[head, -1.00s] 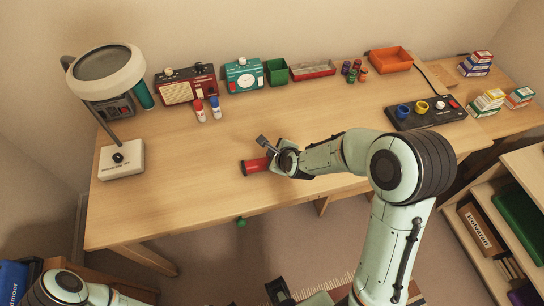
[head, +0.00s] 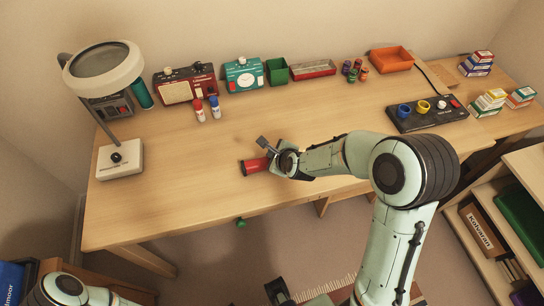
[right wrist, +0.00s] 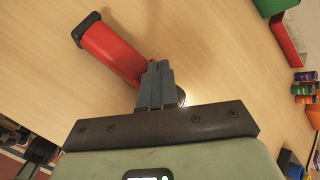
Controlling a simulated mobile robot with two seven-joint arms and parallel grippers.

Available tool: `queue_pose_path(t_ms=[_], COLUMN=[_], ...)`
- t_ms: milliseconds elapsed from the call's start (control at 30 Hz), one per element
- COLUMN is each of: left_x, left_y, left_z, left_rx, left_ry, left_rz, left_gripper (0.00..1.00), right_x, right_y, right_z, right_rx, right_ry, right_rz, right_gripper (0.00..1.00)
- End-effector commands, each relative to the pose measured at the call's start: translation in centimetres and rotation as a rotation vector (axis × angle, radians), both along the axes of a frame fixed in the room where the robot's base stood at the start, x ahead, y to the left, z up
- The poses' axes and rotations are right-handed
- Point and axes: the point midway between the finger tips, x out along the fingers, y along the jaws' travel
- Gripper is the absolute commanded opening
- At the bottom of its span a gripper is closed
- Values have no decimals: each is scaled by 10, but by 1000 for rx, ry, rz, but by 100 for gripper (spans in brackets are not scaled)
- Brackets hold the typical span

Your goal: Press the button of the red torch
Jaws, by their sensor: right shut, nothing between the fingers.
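The red torch (head: 254,166) lies on its side on the desk near the front edge. In the right wrist view its red body (right wrist: 112,52) runs from a black end cap at upper left down toward the fingers. My right gripper (head: 264,144) is over the torch's right part. In the right wrist view its fingers (right wrist: 157,72) are shut and empty, overlapping the torch. They hide the button area, and I cannot tell whether they touch it. A bright glow shows beside the fingertips at the torch's lower right end. My left gripper is not clearly seen.
A magnifier lamp (head: 120,158) stands at the left. Radios (head: 185,88), a green bin (head: 277,71) and an orange tray (head: 389,60) line the back. A black control panel (head: 427,114) is at right. The desk left of the torch is clear.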

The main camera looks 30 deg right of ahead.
Motion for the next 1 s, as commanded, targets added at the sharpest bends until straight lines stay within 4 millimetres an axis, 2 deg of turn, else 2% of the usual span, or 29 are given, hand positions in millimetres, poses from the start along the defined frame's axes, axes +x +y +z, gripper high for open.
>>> queue_pose_path(t_ms=[367, 600, 900, 1000], left_x=[0, 1, 1, 3], left_y=[0, 0, 0, 0], left_z=[-1, 4, 5, 10], left_rx=[0, -1, 0, 0], left_ry=[0, -2, -2, -3], left_rz=[0, 0, 0, 0], left_gripper=[43, 43, 43, 43], right_x=[0, 0, 0, 0], right_y=[0, 0, 0, 0], right_z=[-1, 9, 9, 16], right_rx=[0, 1, 1, 1], right_ry=[1, 1, 1, 0], right_rz=[0, 0, 1, -1], right_gripper=[0, 0, 0, 0])
